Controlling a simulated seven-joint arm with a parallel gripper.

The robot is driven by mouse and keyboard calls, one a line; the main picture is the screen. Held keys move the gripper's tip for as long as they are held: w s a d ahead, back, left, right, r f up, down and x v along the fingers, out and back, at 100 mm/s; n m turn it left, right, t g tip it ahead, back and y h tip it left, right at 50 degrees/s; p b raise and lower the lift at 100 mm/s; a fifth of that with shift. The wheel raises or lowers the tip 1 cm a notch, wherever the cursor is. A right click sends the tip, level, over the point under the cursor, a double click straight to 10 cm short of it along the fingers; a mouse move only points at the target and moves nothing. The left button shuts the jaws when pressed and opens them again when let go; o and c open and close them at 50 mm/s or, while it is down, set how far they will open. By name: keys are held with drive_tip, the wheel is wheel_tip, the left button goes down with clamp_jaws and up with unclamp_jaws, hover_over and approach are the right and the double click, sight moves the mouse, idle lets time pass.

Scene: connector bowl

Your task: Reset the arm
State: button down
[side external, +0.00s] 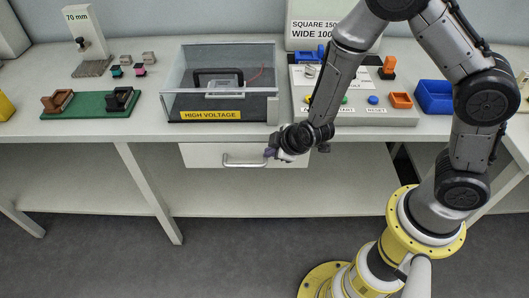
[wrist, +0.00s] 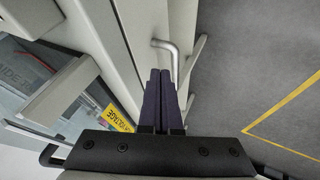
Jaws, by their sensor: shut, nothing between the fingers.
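My gripper (side external: 270,153) is in front of the bench's front edge, at the right part of a white drawer front (side external: 208,154). Its dark purple fingers (wrist: 160,72) are shut together, with nothing between them. The drawer's metal handle (side external: 244,163) is just left of the fingertips in the side view. In the wrist view the handle (wrist: 169,46) appears right beyond the fingertips; I cannot tell whether they touch it. My arm reaches down from above, bent at the elbow.
A clear-walled box (side external: 218,75) labelled HIGH VOLTAGE stands on the bench above the drawer. A grey button panel (side external: 350,117), a blue bin (side external: 434,97) and a green board (side external: 90,104) flank it. A lower shelf (side external: 270,193) runs beneath. Open floor (side external: 80,255) lies in front.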

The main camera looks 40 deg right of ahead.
drive_tip(key=s+d+r+m+t+y, duration=0.1)
drive_tip(key=d+r+t, duration=0.1)
drive_tip(key=r, duration=1.1)
drive_tip(key=s+d+r+m+t+y, duration=0.1)
drive_tip(key=d+r+m+t, duration=0.15)
drive_tip(key=r, duration=1.05)
drive_tip(key=s+d+m+g, duration=0.2)
drive_tip(key=s+g, duration=0.1)
drive_tip(key=s, duration=0.7)
drive_tip(key=s+d+f+m+g+h, duration=0.1)
drive_tip(key=s+d+m+g, duration=0.1)
drive_tip(key=s, duration=0.9)
drive_tip(key=shift+f+g, duration=0.2)
drive_tip(key=shift+g, duration=0.45)
